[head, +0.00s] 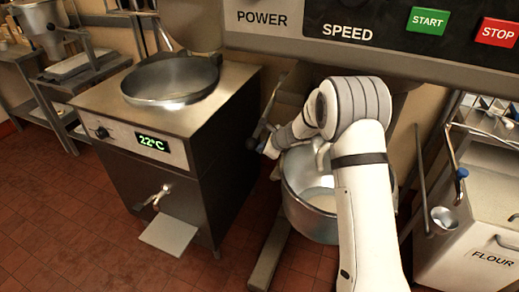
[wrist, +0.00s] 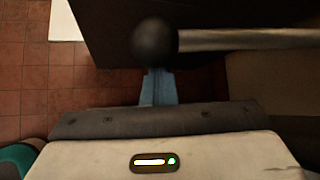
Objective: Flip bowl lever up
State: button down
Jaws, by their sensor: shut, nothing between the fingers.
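The steel mixer bowl (head: 293,176) hangs under the mixer head, partly hidden by my arm. The bowl lever (head: 272,100) is a thin rod at the left of the bowl, slanting in the head view. In the wrist view its grey rod (wrist: 245,39) runs across to the right from a black ball knob (wrist: 154,40). My gripper (head: 268,149) is at the lower end of the lever. Its blue fingers (wrist: 157,88) are shut with nothing between them, and their tips are right by the knob. I cannot tell whether they touch it.
A steel kettle cabinet (head: 160,110) with a 22°C display stands at the left, close to my gripper. The mixer control panel (head: 380,40) overhangs my arm. A flour bin (head: 480,210) stands at the right. The tiled floor (head: 60,220) is clear at the front left.

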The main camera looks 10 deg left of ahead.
jog(key=shift+s+a+r, duration=0.1)
jog(key=shift+a, duration=0.05)
jog(key=v, duration=0.7)
jog(key=shift+d+r, duration=0.2)
jog(key=shift+d, duration=0.15)
jog(key=shift+s, duration=0.25)
